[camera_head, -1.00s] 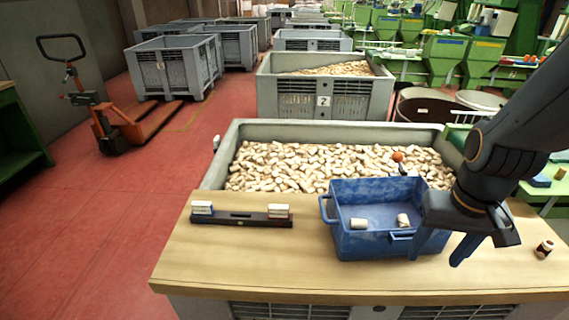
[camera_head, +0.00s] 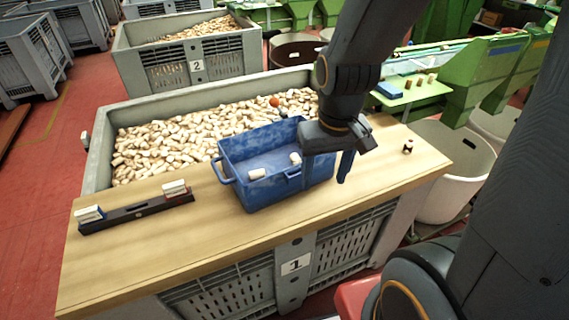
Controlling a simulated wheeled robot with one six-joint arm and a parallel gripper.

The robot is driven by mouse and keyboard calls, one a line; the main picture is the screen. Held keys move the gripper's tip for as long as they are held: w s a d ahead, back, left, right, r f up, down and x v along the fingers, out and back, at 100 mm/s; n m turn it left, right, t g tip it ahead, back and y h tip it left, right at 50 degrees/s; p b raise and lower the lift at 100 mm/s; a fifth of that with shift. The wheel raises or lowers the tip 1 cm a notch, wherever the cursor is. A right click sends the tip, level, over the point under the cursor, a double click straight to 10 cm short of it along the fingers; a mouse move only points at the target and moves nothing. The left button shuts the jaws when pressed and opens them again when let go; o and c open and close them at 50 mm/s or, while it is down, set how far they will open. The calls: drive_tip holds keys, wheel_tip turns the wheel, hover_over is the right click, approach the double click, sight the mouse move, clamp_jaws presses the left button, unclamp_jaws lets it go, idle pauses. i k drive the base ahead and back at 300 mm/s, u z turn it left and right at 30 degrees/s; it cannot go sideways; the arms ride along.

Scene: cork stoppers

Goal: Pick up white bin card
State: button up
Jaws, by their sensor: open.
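A white card marked 1 (camera_head: 295,264) is fixed upright on the front of the nearest grey bin, below the wooden board. Another white card marked 2 (camera_head: 197,66) is on the bin behind. A small white piece (camera_head: 85,140) sits at the near bin's left rim; I cannot tell whether it is a card. My gripper (camera_head: 326,168) is open, pointing down at the right end of the blue crate (camera_head: 240,192). One finger shows just right of the crate; the other is partly lost against it. I see nothing held.
Corks fill the near bin (camera_head: 180,140). A pale tub (camera_head: 450,170) stands right. Red floor is open at left.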

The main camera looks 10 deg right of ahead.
sight(85, 138)
drive_tip(key=k, duration=1.65)
drive_tip(key=u, duration=1.95)
drive_tip(key=i, duration=4.65)
drive_tip(key=z, duration=1.5)
